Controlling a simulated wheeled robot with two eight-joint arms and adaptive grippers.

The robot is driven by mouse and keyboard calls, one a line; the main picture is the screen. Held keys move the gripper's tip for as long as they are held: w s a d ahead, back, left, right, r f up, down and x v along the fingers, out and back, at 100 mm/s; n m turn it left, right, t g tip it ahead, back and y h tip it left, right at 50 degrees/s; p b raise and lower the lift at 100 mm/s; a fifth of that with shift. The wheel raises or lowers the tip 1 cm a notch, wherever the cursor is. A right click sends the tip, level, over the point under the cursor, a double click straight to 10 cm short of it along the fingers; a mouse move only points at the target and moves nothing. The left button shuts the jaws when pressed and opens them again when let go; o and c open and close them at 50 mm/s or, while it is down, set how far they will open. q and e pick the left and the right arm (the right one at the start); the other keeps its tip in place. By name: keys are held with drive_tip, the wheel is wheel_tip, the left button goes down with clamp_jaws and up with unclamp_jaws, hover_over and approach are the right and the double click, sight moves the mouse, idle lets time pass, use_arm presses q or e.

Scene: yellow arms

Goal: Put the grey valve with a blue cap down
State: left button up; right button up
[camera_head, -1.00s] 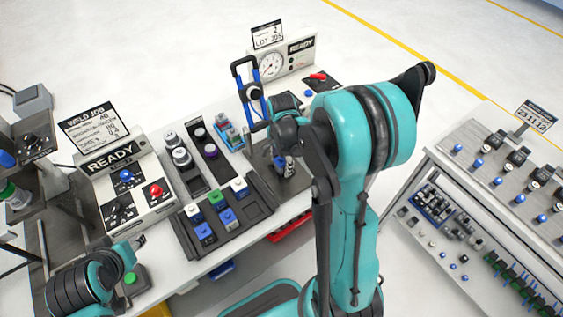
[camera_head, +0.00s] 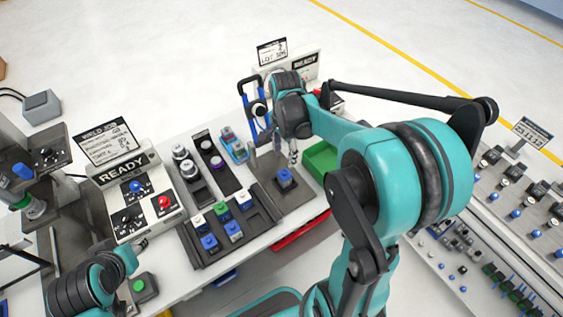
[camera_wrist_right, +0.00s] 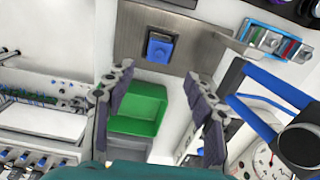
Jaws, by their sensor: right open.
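The grey valve with a blue cap (camera_head: 286,178) stands on a grey metal plate (camera_head: 290,198) at the right part of the bench. It also shows in the right wrist view (camera_wrist_right: 160,48), beyond the fingertips and with nothing touching it. My right gripper (camera_head: 285,153) is above and behind the valve in the head view. In the right wrist view its two fingers (camera_wrist_right: 158,85) are spread wide and empty. My left gripper (camera_head: 138,246) is low at the left, near the bench's front edge, small and partly hidden by its arm.
A green bin (camera_head: 321,160) lies right of the plate. A rack with several blue, white and green capped parts (camera_head: 222,247) stands left of it. A blue-handled frame (camera_head: 247,105) and a gauge box (camera_head: 303,66) stand behind. A green button (camera_head: 140,286) is near my left arm.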

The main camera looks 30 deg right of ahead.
drive_tip(key=s+a+r+n+t, duration=0.2)
drive_tip(key=s+a+n, duration=0.3)
drive_tip(key=n, duration=0.3)
drive_tip(key=s+a+r+n+t, duration=0.3)
drive_tip(key=s+a+n+t, duration=0.2)
drive_tip(key=n, duration=0.3)
drive_tip(key=shift+s+a+r+n, duration=0.2)
drive_tip(key=shift+s+r+n, duration=0.1)
drive_tip(key=shift+s+n, duration=0.15)
drive_tip(key=shift+f, duration=0.1)
wheel_tip(320, 180, down, 6)
drive_tip(key=b, duration=0.6)
drive_tip(key=shift+f+b, duration=0.25)
drive_tip(key=shift+b, duration=0.15)
